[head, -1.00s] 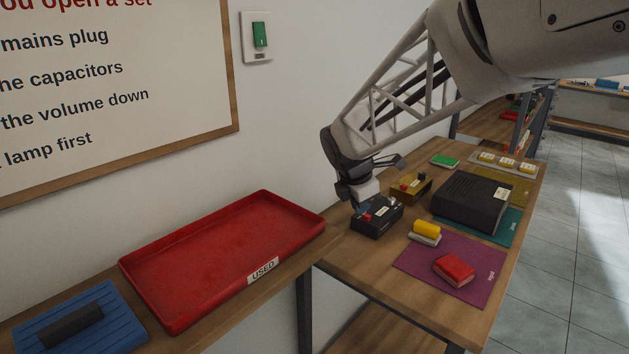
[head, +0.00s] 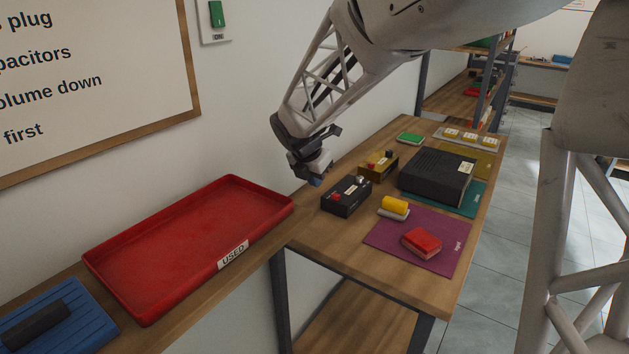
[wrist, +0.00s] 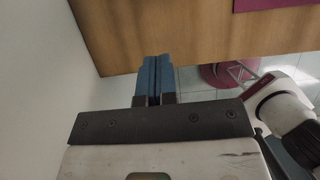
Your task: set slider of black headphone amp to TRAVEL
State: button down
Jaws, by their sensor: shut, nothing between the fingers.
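The black headphone amp (head: 345,197) is a small dark box on the wooden table, near the wall. It has a red part and a pale knob on top and a small label. The setting of its slider is too small to tell. My gripper (head: 317,181) is just left of and above the amp, apart from it. In the wrist view my gripper (wrist: 154,60) shows its blue fingers together, with nothing between them, over the wooden table edge. The amp is not in the wrist view.
A similar brass-coloured box (head: 378,165) stands behind the amp. A larger black unit (head: 437,175) is to its right. A red tray (head: 120,262) lies left.

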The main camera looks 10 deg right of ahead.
aim_at(333, 202)
jog(key=x, duration=0.9)
jog(key=shift+d+f, duration=0.1)
jog(key=shift+f, duration=0.25)
jog(key=shift+w+d, duration=0.95)
jog(key=shift+w, duration=0.05)
jog(key=shift+w+d, duration=0.45)
